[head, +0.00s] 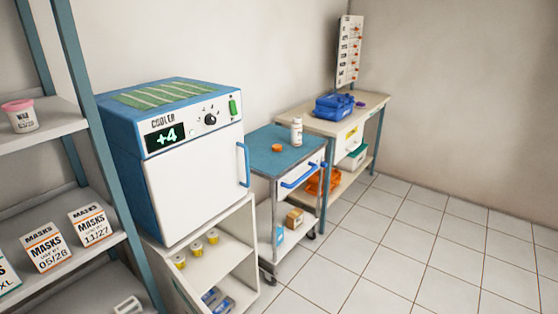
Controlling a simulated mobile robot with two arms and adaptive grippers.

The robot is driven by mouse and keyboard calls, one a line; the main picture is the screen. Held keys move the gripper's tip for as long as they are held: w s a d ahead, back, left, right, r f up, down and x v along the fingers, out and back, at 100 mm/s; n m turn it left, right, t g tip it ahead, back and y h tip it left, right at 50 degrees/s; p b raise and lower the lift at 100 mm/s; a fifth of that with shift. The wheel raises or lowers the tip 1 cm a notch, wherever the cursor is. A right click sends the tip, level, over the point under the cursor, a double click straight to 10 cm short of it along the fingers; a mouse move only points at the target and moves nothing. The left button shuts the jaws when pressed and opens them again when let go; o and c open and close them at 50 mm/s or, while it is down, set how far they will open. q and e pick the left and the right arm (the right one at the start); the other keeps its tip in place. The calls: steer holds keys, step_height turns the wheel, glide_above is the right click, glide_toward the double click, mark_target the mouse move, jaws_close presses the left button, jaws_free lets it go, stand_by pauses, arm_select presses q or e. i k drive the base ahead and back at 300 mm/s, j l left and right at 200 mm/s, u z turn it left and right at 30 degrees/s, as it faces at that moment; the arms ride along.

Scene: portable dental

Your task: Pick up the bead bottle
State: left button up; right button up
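A small white bottle (296,132) stands upright on the blue-topped cart (262,142), near its back right corner. It looks like the bead bottle, but its label is too small to read. An orange round cap or lid (277,148) lies on the cart top to the left of the bottle. Neither of my grippers shows in the head view.
A cooler (195,190) with a shut door stands left of the cart on a white shelf unit (238,249). Beyond the cart is a bench (372,105) with a blue case (334,106). Shelves with mask boxes (45,247) fill the left. Tiled floor at right is clear.

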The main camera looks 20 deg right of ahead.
mark_target(296, 126)
steer(key=i+l, duration=0.15)
steer(key=l, duration=0.25)
steer(key=i+l, duration=0.2)
steer(key=l, duration=0.15)
steer(key=i+l, duration=0.15)
steer(key=l, duration=0.25)
steer(key=i+l, duration=0.15)
steer(key=l, duration=0.2)
steer(key=z, duration=0.05)
